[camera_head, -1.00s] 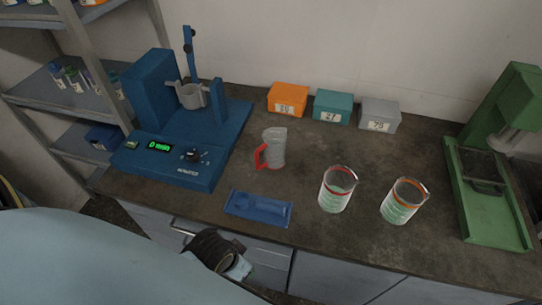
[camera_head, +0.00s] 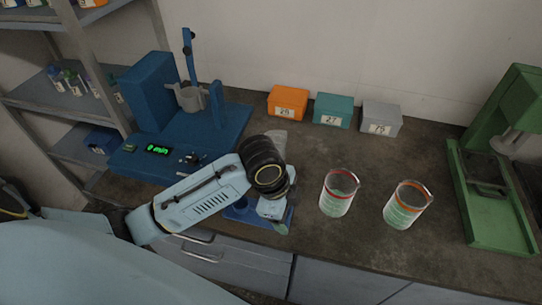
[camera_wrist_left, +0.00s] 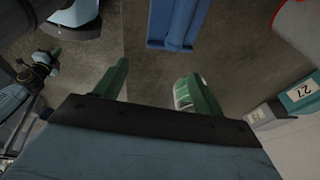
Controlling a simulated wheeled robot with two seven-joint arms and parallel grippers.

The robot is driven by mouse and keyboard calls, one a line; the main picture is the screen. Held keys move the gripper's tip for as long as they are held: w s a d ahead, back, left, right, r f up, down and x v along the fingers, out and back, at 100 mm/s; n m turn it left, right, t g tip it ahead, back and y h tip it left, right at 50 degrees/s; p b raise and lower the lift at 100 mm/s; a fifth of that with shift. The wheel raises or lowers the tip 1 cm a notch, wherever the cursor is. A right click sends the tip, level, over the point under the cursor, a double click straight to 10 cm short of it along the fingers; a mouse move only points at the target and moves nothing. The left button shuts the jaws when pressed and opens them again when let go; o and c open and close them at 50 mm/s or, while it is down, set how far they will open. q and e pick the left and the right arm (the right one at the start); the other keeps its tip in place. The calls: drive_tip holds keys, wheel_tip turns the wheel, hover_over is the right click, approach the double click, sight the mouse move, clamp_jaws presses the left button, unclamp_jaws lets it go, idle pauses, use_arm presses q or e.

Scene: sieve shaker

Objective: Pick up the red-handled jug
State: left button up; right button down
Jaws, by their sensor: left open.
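The red-handled jug (camera_head: 279,134) stands on the counter behind my left wrist. Only its grey upper part shows in the head view, and its handle is hidden there. In the left wrist view, a grey body with a bit of red at the top right corner looks like the jug (camera_wrist_left: 303,28). My left gripper (camera_head: 275,218) is over the right end of the flat blue item, on the near side of the jug. Its green fingers (camera_wrist_left: 157,85) are apart in the left wrist view, with no object held.
Two beakers, one red-rimmed (camera_head: 337,194) and one orange-rimmed (camera_head: 406,205), stand right of the gripper. The blue item (camera_head: 238,212) lies beneath it. A blue shaker (camera_head: 150,95) is left, three boxes (camera_head: 332,112) are behind, and a green press (camera_head: 495,200) is far right.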

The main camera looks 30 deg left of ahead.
use_arm(q)
drive_tip(key=w+a+r+m+g+y, duration=0.25)
drive_tip(key=w+a+r+m, duration=0.55)
drive_tip(key=w+a+r, duration=0.45)
drive_tip(key=shift+t, duration=0.25)
drive_tip(key=f, duration=0.4)
drive_tip(key=f+b, duration=0.1)
drive_tip(key=f, duration=0.4)
drive_tip(key=a+f, duration=0.1)
drive_tip(key=f, duration=0.3)
drive_tip(key=shift+s+f+b, duration=0.2)
drive_tip(key=shift+s+b, duration=0.15)
drive_tip(key=shift+b, duration=0.05)
drive_tip(key=c, duration=1.2)
drive_tip(key=shift+c, duration=0.9)
drive_tip(key=shift+r, duration=0.15)
